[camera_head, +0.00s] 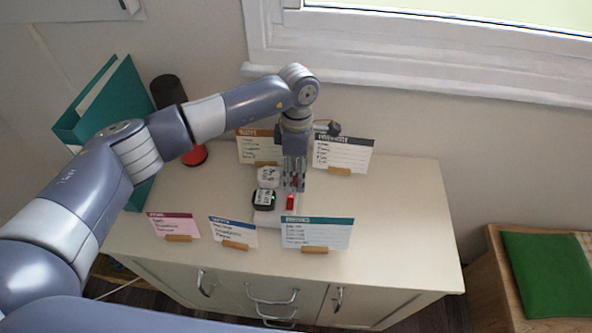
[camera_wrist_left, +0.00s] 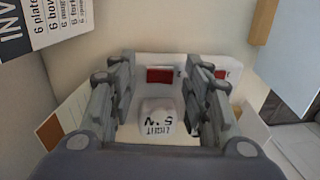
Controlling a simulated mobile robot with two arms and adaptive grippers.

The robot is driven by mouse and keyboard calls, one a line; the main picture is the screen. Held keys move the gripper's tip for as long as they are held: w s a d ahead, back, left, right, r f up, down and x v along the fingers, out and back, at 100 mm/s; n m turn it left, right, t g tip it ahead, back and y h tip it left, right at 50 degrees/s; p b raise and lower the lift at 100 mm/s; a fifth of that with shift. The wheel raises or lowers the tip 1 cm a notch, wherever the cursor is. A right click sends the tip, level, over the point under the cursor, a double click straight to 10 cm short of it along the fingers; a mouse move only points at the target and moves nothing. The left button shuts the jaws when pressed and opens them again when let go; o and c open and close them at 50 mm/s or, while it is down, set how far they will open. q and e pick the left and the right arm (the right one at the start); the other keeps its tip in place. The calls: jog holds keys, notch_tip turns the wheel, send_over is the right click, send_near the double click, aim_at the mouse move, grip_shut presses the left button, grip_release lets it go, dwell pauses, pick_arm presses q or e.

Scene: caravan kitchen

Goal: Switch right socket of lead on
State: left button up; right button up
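The white lead (camera_head: 263,219) lies on the cabinet top among the cards. A white plug (camera_head: 268,177) and a black plug (camera_head: 264,198) sit on it, and a red switch (camera_head: 290,202) shows beside the gripper. My left gripper (camera_head: 294,186) points down over the lead. In the left wrist view, its fingers (camera_wrist_left: 165,90) are apart with nothing held. A red switch (camera_wrist_left: 160,75) and a white plug (camera_wrist_left: 157,116) with upside-down print show between them. Another red patch (camera_wrist_left: 229,75) is partly hidden behind the right finger. I cannot tell the switch positions. My right gripper is not in view.
Small cards on wooden stands surround the lead, including a teal-topped card (camera_head: 316,233) in front and a dark-topped card (camera_head: 342,154) behind. A teal folder (camera_head: 110,105) and a dark cylinder (camera_head: 168,91) stand at the left. The cabinet top (camera_head: 400,220) is clear at right.

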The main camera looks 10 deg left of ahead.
pick_arm(q)
jog(key=c, duration=0.9)
jog(key=shift+t, duration=0.3)
jog(key=shift+s+t+b, duration=0.15)
jog(key=shift+t+b, duration=0.25)
jog(key=shift+b, duration=0.1)
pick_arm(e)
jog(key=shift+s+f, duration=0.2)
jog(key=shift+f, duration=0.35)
pick_arm(q)
jog(key=o, duration=1.1)
jog(key=shift+c, duration=0.2)
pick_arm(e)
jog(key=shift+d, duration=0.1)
pick_arm(q)
notch_tip(320, 180, up, 12)
